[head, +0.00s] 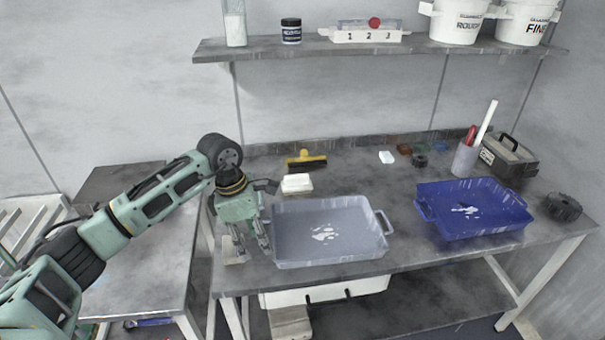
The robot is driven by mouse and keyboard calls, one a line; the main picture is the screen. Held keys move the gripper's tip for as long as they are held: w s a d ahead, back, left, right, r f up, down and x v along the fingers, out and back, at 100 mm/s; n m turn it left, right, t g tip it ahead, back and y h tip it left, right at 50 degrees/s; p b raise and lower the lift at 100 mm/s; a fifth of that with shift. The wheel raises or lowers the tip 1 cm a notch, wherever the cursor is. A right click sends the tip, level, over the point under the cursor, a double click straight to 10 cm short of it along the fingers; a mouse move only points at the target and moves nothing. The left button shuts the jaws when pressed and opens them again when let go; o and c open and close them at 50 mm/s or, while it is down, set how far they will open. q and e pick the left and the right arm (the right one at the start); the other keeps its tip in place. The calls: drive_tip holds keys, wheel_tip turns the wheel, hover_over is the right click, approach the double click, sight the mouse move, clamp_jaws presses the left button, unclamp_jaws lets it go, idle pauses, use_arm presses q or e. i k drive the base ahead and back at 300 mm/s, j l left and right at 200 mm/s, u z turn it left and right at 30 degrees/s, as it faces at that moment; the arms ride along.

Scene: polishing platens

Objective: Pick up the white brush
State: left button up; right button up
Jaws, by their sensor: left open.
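My left gripper (251,247) is open and points down near the table's front left corner, just left of the grey tray. A pale block (234,252) lies on the table beside and partly behind its fingers; I cannot tell whether they touch it. A white block (297,183) sits behind the grey tray. Either pale thing could be the white brush; no bristles can be made out on them. My right gripper is not in view.
The grey tray (287,207) and a blue tray (429,200) each hold white patches. A yellow-handled brush (306,160), a small white piece (387,157), a cup (464,160) and a toolbox (507,158) stand behind. A shelf (270,50) hangs above.

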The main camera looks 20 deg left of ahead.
sight(296, 184)
drive_tip(key=i, duration=1.1)
